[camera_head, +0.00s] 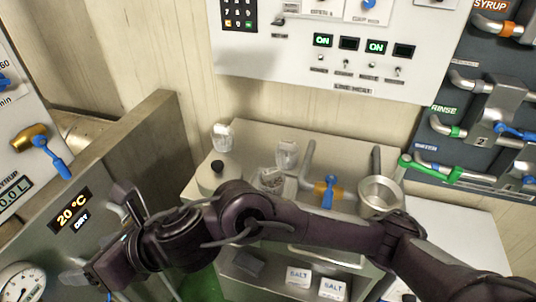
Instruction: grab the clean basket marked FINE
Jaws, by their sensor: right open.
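No label reading FINE can be made out, and I cannot tell which thing is the basket. Some small clear or mesh-like items (270,180) stand on the grey worktop, partly hidden by my right arm. My right arm crosses the view from the lower right to the left. Its gripper (103,241) is open, with no held thing visible, close in front of the grey panel reading 20 °C DRY (72,212). My left gripper is not in view.
A metal pot (380,194) and a pipe with a blue-handled valve (328,192) stand on the worktop (345,150). Boxes marked SALT (298,276) sit on a shelf below. A control panel (345,62) is on the wall. Pipes with a green valve handle (430,168) are at right.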

